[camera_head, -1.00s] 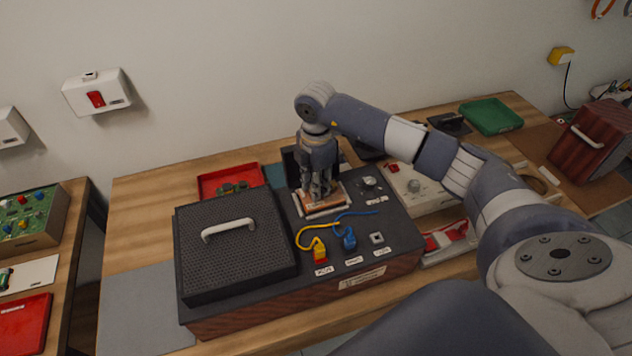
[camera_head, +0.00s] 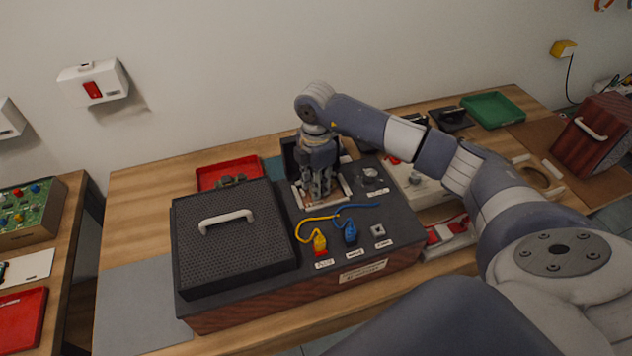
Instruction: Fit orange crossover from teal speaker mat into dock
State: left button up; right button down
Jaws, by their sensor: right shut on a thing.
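The dock (camera_head: 345,185) is a pale-framed recess on the dark top of the hifi box, right of the black mesh cover. My right gripper (camera_head: 319,194) points straight down into it and is shut on the orange crossover, which is largely hidden by the fingers. I cannot tell whether the crossover sits flat in the dock. A strip of the teal speaker mat (camera_head: 272,168) shows behind the box, partly covered by it and by my arm. My left gripper is not in view.
The black mesh cover (camera_head: 235,250) with a white handle fills the box's left side. Yellow (camera_head: 319,243) and blue (camera_head: 350,234) cabled plugs stand in front of the dock. A red tray (camera_head: 230,171) lies behind; a green tray (camera_head: 493,109) is at the far right.

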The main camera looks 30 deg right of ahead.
jog(key=c, duration=1.2)
grip_release()
jog(key=shift+r, duration=0.15)
notch_tip(320, 180, up, 12)
jog(key=shift+f, duration=0.1)
notch_tip(320, 180, up, 8)
jog(key=p, duration=0.6)
jog(key=shift+s, duration=0.1)
